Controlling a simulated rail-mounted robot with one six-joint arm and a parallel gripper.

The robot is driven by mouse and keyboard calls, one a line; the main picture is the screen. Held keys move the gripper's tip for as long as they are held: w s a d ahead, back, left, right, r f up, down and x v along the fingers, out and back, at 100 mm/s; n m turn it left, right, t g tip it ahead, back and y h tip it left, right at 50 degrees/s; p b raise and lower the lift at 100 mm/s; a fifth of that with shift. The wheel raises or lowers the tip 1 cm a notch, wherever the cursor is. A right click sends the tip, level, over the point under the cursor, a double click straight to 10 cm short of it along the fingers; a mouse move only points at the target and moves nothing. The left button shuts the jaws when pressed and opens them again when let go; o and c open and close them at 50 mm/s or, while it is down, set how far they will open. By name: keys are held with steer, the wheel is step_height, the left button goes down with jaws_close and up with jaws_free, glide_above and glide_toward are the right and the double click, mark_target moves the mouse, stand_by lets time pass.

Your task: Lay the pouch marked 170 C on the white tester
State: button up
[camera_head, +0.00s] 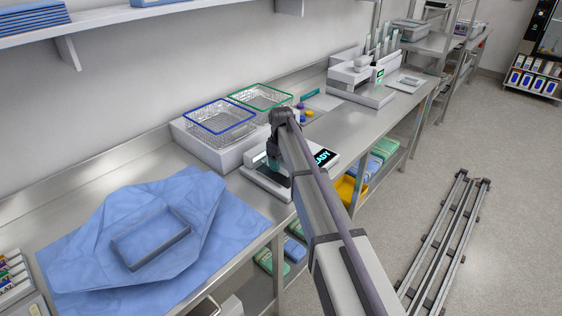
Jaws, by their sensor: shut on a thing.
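The white tester (251,178) stands on the steel bench, left of and below my arm. Its dark display shows lit letters ending in "ADY" (324,157), partly covered by my arm. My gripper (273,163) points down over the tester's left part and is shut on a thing. What it holds is mostly hidden by the jaws and is too small to make out. I take it for the pouch, but no 170 C marking can be read. Whether it touches the tester cannot be told.
Wire baskets with blue (221,117) and green (262,97) rims stand behind the tester. A blue wrap (100,248) with a grey frame (152,256) lies at left. A white machine (355,87) stands farther along.

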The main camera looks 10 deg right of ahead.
steer(key=shift+f, duration=0.2)
stand_by(0.3)
steer(key=shift+f+b, duration=0.55)
steer(key=shift+b, duration=0.05)
steer(key=shift+f, duration=0.1)
steer(key=shift+f+b, duration=0.7)
steer(key=shift+b, duration=0.1)
